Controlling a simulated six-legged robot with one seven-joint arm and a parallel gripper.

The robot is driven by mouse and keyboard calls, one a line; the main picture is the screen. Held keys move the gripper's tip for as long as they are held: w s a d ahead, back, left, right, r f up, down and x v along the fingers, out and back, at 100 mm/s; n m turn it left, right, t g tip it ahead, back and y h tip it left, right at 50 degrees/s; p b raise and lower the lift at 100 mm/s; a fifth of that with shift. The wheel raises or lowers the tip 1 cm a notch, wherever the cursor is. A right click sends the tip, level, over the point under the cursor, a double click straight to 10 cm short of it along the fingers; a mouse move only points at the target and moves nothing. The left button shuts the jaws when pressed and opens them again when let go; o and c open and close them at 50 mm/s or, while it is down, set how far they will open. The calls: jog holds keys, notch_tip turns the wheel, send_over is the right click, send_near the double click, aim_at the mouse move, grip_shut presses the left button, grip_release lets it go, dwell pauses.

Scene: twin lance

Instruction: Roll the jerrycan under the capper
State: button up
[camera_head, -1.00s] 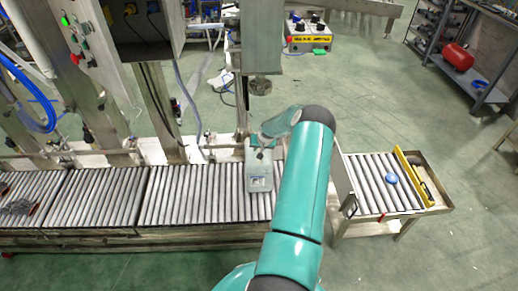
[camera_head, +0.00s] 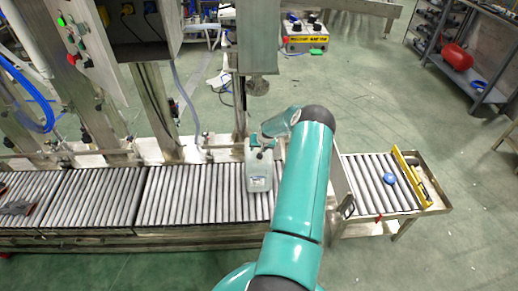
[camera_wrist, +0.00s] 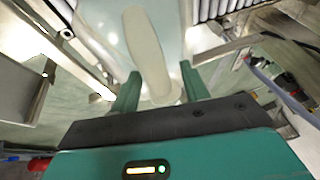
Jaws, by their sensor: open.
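The jerrycan (camera_head: 259,172) is pale and translucent with a label low on its front. It stands upright on the roller conveyor (camera_head: 195,195). In the wrist view its pale handle (camera_wrist: 146,48) lies ahead of my fingers. I cannot tell whether the fingers touch the jerrycan. The capper, seemingly the round metal head (camera_head: 258,86) under a steel column, hangs above and behind the jerrycan.
A steel guide rail with posts runs along the conveyor's back. The rollers left of the jerrycan are clear nearby.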

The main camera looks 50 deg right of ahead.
jog(key=shift+s+a+f, duration=0.25)
jog(key=shift+s+f, duration=0.05)
jog(key=shift+f, duration=0.15)
jog(key=shift+r, duration=0.55)
jog(key=v, duration=1.3)
jog(key=shift+d+r, duration=0.2)
jog(key=shift+r, duration=0.1)
jog(key=shift+w, duration=0.15)
